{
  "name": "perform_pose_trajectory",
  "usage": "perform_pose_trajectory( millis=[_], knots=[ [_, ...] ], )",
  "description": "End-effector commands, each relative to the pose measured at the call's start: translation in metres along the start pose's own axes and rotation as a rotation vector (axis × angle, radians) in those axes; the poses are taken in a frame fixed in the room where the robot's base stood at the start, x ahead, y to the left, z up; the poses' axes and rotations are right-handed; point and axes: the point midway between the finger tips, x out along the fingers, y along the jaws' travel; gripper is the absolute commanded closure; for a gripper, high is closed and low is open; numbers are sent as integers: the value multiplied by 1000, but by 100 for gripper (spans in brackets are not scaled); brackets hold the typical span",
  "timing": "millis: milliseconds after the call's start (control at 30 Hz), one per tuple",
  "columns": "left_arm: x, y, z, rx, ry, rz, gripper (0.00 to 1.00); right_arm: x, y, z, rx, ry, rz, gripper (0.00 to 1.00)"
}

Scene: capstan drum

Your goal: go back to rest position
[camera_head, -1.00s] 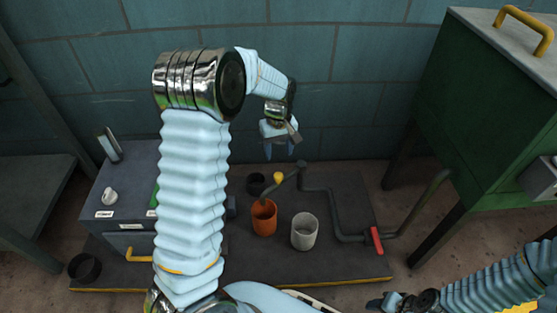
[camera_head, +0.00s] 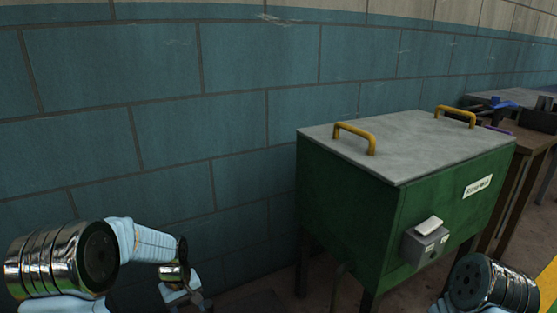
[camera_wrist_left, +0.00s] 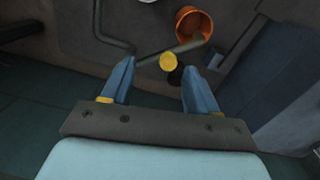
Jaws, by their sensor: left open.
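My left arm (camera_head: 48,262) is bent at the lower left of the head view. My left gripper (camera_head: 182,295) is near the bottom edge there, with its fingertips not clear. In the left wrist view my left gripper (camera_wrist_left: 159,67) has its two blue fingers apart with nothing held between them. A yellow knob (camera_wrist_left: 168,61) shows beyond the fingertips, below the gripper. Part of my right arm (camera_head: 490,285) shows at the lower right of the head view; its gripper is out of view.
A green cabinet (camera_head: 345,205) with a grey lid and yellow handles stands at centre right, before a teal block wall (camera_head: 160,100). A wooden table (camera_head: 530,145) is behind it at right. The wrist view shows an orange cup (camera_wrist_left: 192,22) and grey pipe (camera_wrist_left: 112,30).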

Motion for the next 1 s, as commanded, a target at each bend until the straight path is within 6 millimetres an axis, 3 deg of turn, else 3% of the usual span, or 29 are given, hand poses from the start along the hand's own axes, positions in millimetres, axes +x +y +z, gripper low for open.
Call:
perform_pose_trajectory(
  millis=[100,233,400,500,667,1000],
  knots=[
    [51,5,52,143,-49,53,41,-24,-11,1,-3,-2,-2,57],
    [97,4,126,299,-82,143,41,-42,-20,2,-7,-4,-4,57],
    [117,-5,212,438,-91,244,41,-59,-28,3,-10,-7,-6,57],
    [117,-10,242,483,-84,279,41,-64,-31,4,-12,-8,-7,57],
    [116,-13,260,514,-74,303,41,-65,-32,4,-13,-8,-8,57],
    [117,-12,260,515,-71,304,41,-64,-31,4,-13,-8,-8,57]
  ],
)
